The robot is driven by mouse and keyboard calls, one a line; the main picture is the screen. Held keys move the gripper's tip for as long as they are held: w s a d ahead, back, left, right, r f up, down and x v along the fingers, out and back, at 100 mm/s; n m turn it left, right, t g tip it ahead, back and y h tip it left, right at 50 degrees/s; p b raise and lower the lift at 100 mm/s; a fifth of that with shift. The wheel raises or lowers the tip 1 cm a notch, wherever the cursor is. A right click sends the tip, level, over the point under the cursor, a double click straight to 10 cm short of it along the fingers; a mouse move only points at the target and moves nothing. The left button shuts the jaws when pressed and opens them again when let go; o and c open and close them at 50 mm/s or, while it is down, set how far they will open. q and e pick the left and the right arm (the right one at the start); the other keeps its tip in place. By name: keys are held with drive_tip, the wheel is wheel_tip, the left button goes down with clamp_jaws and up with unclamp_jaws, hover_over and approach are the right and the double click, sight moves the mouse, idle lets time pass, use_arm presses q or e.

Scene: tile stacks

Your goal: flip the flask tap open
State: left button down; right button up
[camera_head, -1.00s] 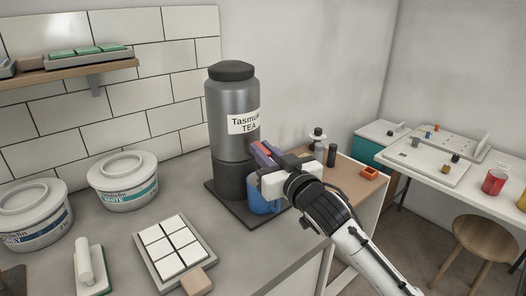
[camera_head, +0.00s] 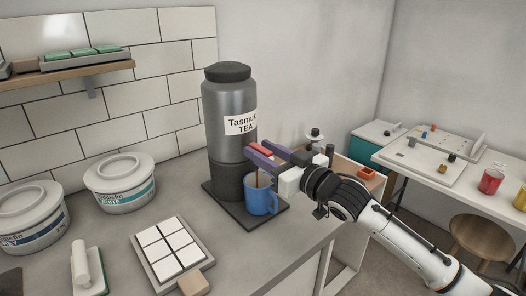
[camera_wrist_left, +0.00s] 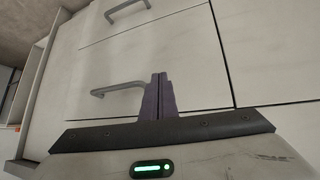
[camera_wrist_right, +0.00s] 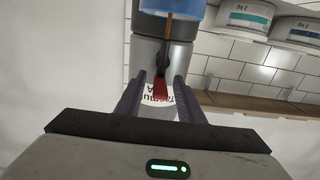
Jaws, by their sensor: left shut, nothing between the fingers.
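A grey flask (camera_head: 228,110) labelled "Tasmuk TEA" stands on a dark base plate. Its red tap lever (camera_head: 263,148) is on its right side and also shows in the right wrist view (camera_wrist_right: 160,88). A thin brown stream (camera_wrist_right: 168,30) runs from the tap into a blue mug (camera_head: 262,202) below. My right gripper (camera_head: 252,154) has its two purple fingers apart, one on each side of the lever, with gaps visible in the right wrist view. My left gripper (camera_wrist_left: 159,78) is shut and empty, in front of pale drawers, and is outside the head view.
White tubs (camera_head: 120,185), a tray of white tiles (camera_head: 139,244) and a float (camera_head: 85,268) are on the counter at left. A side table (camera_head: 430,160) and stool (camera_head: 480,238) stand at right.

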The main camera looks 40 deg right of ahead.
drive_tip(key=shift+s+f, duration=0.1)
drive_tip(key=shift+s, duration=0.45)
drive_tip(key=s+b, duration=0.1)
drive_tip(key=s, duration=0.8)
drive_tip(key=shift+d, duration=0.45)
drive_tip(key=shift+s, duration=0.1)
